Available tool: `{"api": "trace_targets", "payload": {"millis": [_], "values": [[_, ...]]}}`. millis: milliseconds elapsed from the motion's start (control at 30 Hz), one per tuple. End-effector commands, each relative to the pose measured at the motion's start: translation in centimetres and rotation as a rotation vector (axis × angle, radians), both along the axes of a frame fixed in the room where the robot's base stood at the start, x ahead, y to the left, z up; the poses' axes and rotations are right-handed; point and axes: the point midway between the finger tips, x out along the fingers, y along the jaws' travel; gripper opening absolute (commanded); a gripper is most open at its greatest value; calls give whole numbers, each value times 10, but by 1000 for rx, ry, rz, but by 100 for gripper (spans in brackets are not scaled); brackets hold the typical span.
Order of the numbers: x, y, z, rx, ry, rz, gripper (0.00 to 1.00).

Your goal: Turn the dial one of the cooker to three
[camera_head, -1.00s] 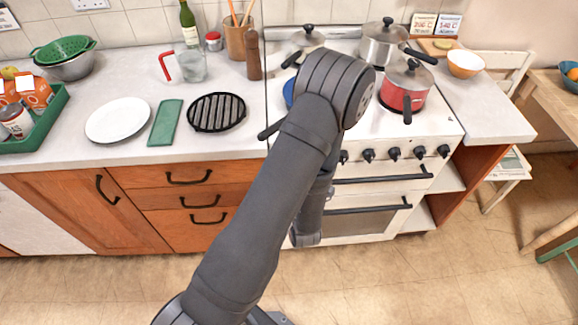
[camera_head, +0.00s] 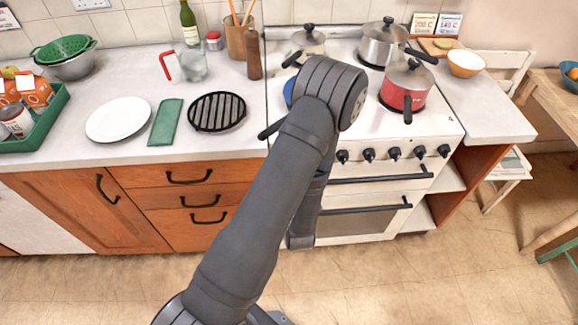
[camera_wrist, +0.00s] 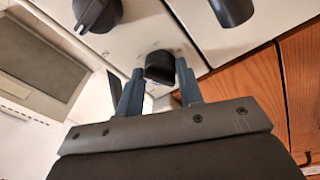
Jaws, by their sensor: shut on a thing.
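The white cooker (camera_head: 440,135) has a row of black dials on its front panel, with several showing right of my arm in the head view. In the wrist view, a black dial (camera_wrist: 160,66) sits at the panel end beside the wooden cabinet. My gripper (camera_wrist: 159,78) is shut on this dial, one finger on each side. Its pointer and the setting marks are too small or hidden to read. A second dial (camera_wrist: 97,14) is at the upper left of the wrist view. In the head view my arm hides the gripper and the gripped dial.
A red pan (camera_head: 406,90), a steel pot (camera_head: 385,45) and another lidded pan (camera_head: 309,42) stand on the hob. Oven handles (camera_head: 380,174) stick out below the dials. Wooden drawers (camera_head: 190,198) adjoin the cooker on the left. The floor in front is clear.

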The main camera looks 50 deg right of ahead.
Motion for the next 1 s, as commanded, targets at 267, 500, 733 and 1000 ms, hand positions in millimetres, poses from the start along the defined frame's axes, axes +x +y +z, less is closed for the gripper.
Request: {"api": "trace_targets", "payload": {"millis": [267,500,733,1000], "values": [[1,2,-1,190,-183,1,11],[1,2,-1,352,-344,1,11],[2,3,-1,505,-499,0,11],[2,3,-1,687,-681,1,11]]}}
